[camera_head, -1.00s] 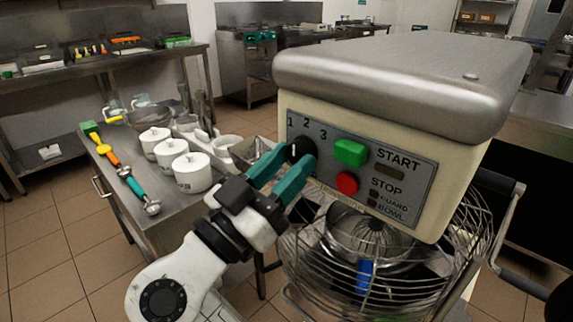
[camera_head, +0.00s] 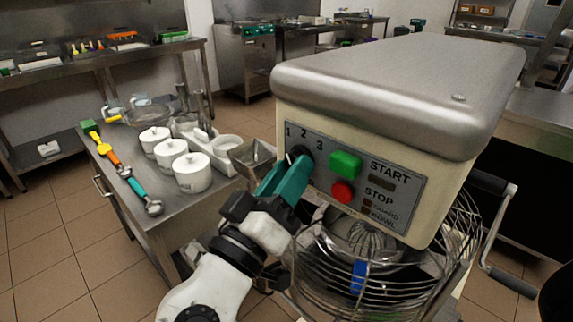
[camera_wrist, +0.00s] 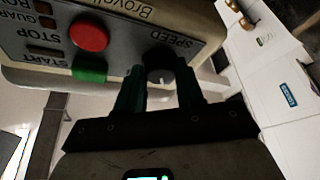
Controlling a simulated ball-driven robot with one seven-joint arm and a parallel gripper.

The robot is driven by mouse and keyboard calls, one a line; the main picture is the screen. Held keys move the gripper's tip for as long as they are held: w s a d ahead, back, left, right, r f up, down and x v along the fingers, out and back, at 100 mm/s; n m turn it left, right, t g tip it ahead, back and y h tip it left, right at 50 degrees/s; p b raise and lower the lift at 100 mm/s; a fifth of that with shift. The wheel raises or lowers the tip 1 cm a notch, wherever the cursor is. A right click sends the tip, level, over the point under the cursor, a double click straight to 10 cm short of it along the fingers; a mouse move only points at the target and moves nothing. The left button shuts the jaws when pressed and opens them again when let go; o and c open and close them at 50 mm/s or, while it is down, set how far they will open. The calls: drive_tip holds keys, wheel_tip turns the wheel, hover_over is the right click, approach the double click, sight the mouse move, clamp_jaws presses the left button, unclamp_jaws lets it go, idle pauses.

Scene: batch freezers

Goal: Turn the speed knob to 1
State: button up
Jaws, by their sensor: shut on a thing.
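The black speed knob (camera_head: 297,154) sits on the grey control panel of the mixer, just below the printed numbers 1, 2 and 3. In the wrist view the knob (camera_wrist: 160,64) is between my two teal fingers, beside the SPEED label. My gripper (camera_head: 290,168) is shut on the knob, and its fingers hide the knob's lower part in the head view. A small white mark shows on the knob in the wrist view, but which number it points to is hard to tell.
The green START button (camera_head: 345,164) and red STOP button (camera_head: 342,191) are close to the right of the knob. A wire bowl guard (camera_head: 385,278) is below the panel. A steel table (camera_head: 168,208) with white lidded jars (camera_head: 192,173) stands to the left.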

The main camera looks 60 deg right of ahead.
drive_tip(key=shift+s+r+n+t+y+p, duration=0.15)
drive_tip(key=shift+n+t+p, duration=0.25)
drive_tip(key=shift+n, duration=0.4)
drive_tip(key=shift+w+f+n+t+y+p, duration=0.15)
drive_tip(key=shift+n+t+p, duration=0.25)
drive_tip(key=shift+n, duration=0.4)
drive_tip(key=o, duration=1)
drive_tip(key=shift+s, duration=0.1)
drive_tip(key=shift+a, duration=0.1)
drive_tip(key=b+v, duration=0.1)
drive_tip(key=v, duration=0.9)
drive_tip(key=shift+a, duration=0.35)
